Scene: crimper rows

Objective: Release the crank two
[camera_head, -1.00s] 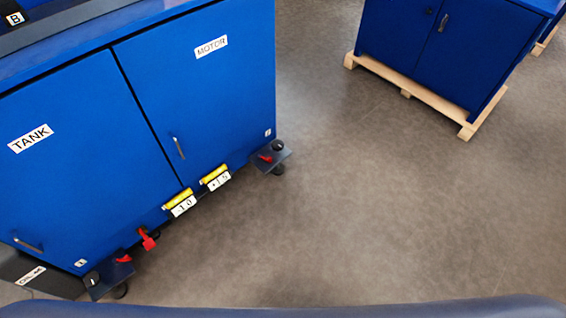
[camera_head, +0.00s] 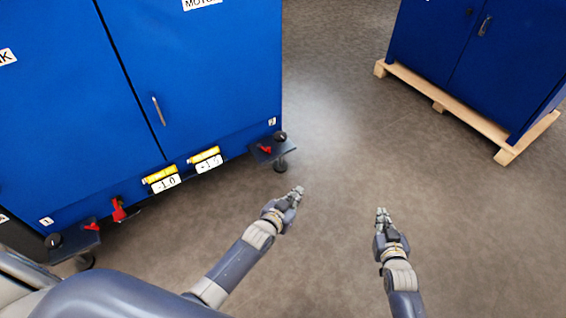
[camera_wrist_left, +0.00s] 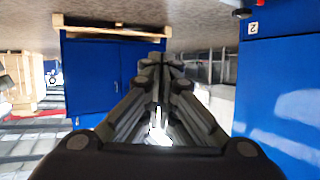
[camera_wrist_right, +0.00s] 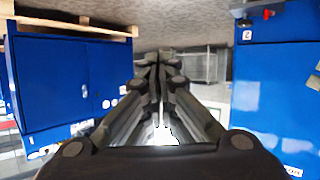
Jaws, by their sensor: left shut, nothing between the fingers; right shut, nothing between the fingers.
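Corner foot two of the blue cabinet carries a dark bracket (camera_head: 262,157) with a red lever (camera_head: 264,149) and a round black knob (camera_head: 279,136), beside a small label 2 (camera_head: 272,121). I cannot tell which part is the crank. My left gripper (camera_head: 297,192) is shut and empty, in front of and apart from this foot. My right gripper (camera_head: 381,213) is shut and empty, further right over the open floor. In the right wrist view the red lever (camera_wrist_right: 268,13) and black knob (camera_wrist_right: 245,22) show at the top right.
Foot one has a similar bracket with a red lever (camera_head: 92,226); a red handle (camera_head: 118,209) stands nearby. Two displays (camera_head: 166,184) hang on the cabinet's lower edge. Another blue cabinet (camera_head: 455,65) stands on a wooden pallet (camera_head: 440,107). The floor between is clear.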

